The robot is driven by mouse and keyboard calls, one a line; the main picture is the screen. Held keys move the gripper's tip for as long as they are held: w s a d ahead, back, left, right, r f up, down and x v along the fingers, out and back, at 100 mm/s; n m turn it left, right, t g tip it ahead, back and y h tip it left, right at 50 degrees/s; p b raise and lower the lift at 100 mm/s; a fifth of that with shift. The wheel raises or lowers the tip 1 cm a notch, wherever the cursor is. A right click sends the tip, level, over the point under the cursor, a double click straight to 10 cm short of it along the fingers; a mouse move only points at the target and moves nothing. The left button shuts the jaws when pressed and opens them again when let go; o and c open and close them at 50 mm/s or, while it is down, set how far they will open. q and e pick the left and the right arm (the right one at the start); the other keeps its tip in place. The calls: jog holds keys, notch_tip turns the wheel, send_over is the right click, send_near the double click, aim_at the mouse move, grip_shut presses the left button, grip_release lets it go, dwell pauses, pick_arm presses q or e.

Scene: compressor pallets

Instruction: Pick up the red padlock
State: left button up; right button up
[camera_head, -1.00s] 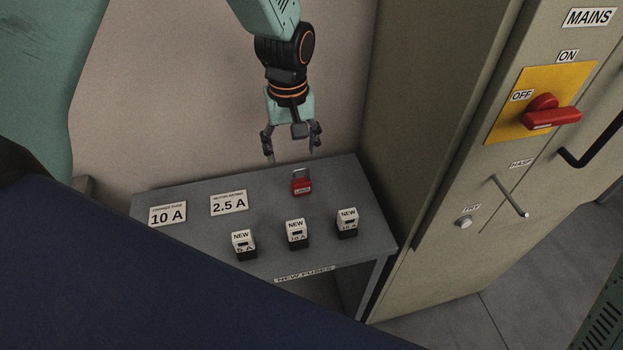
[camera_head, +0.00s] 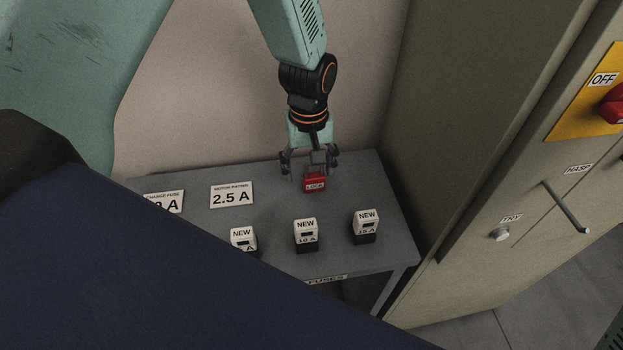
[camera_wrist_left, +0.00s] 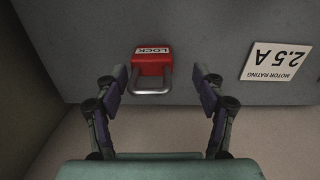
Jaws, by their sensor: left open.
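The fingers also show spread apart in the left wrist view (camera_wrist_left: 161,78), with nothing clamped. The shackle is mostly hidden by the gripper in the head view. My right gripper is not in view.
Several small NEW fuses, including the middle one (camera_head: 306,235), stand along the table's (camera_head: 280,212) front. A 2.5 A card (camera_head: 232,195) lies to the left. A tall cabinet (camera_head: 480,150) with a protruding hasp rod (camera_head: 566,208) stands close on the right.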

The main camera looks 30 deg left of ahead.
aim_at(315, 175)
pick_arm(q)
jog(key=shift+d+f, duration=0.4)
jog(key=shift+f, duration=0.2)
jog(key=shift+d+f, duration=0.35)
jog(key=shift+f, duration=0.5)
jog(key=shift+w+a+f, duration=0.1)
jog(key=shift+f, duration=0.05)
jog(key=shift+a, duration=0.4)
jog(key=shift+c, duration=0.7)
jog(key=shift+d, duration=0.4)
jog(key=c, duration=0.6)
jog(key=shift+a, duration=0.3)
jog(key=c, duration=0.3)
jog(key=shift+d, duration=0.15)
jog(key=c, duration=0.3)
jog(key=shift+d, duration=0.1)
jog(key=shift+c, duration=0.4)
notch_tip(315, 175, up, 9)
jog(key=shift+p, duration=0.55)
jog(key=shift+r, duration=0.55)
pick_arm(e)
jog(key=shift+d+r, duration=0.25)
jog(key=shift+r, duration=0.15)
